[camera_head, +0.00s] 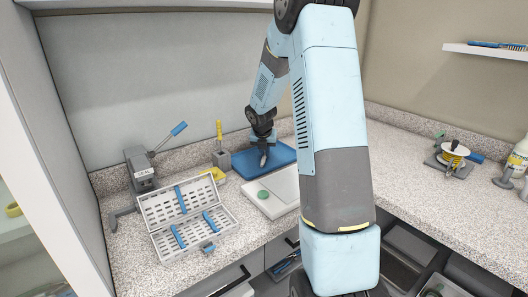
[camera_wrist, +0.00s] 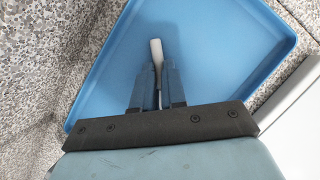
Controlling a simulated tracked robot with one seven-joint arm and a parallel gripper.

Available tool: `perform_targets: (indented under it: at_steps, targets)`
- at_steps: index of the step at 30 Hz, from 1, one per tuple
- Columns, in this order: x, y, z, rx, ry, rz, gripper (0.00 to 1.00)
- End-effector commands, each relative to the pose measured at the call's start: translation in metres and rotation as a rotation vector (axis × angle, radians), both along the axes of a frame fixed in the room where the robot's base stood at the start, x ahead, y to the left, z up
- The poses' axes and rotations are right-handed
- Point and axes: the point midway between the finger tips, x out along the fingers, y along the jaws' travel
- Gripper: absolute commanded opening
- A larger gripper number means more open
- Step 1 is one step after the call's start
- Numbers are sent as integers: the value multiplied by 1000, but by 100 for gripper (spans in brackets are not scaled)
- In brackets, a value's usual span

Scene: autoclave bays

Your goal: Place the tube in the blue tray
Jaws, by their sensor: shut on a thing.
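The blue tray (camera_head: 279,157) lies on the speckled counter at the back, left of my arm in the head view. It also fills most of the wrist view (camera_wrist: 235,45). My gripper (camera_head: 263,152) points down over the tray's left part. In the wrist view my gripper (camera_wrist: 158,75) is shut on the tube (camera_wrist: 156,50), a pale, slim piece whose rounded end sticks out beyond the fingers. The rest of the tube is hidden between the fingers. I cannot tell whether the tube touches the tray floor.
A white board (camera_head: 284,190) with a green round item (camera_head: 263,194) lies in front of the tray. An open perforated metal case (camera_head: 190,240) and a grey lever device (camera_head: 143,170) stand left.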

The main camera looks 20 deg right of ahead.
Motion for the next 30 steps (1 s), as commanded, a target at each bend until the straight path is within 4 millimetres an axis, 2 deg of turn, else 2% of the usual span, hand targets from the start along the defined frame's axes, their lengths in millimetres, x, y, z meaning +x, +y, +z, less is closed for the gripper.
perform_targets:
  at_steps: [2, 3, 11, 17, 30]
  targets:
    - [-3, 0, -8, 2, 11, -1, 0]
    - [-3, 0, -8, 2, 12, 0, 13]
    - [-4, 0, -8, 4, 16, -3, 37]
    - [-9, 3, 16, 4, 12, -2, 37]
    - [-34, 21, 91, 1, 6, -1, 37]
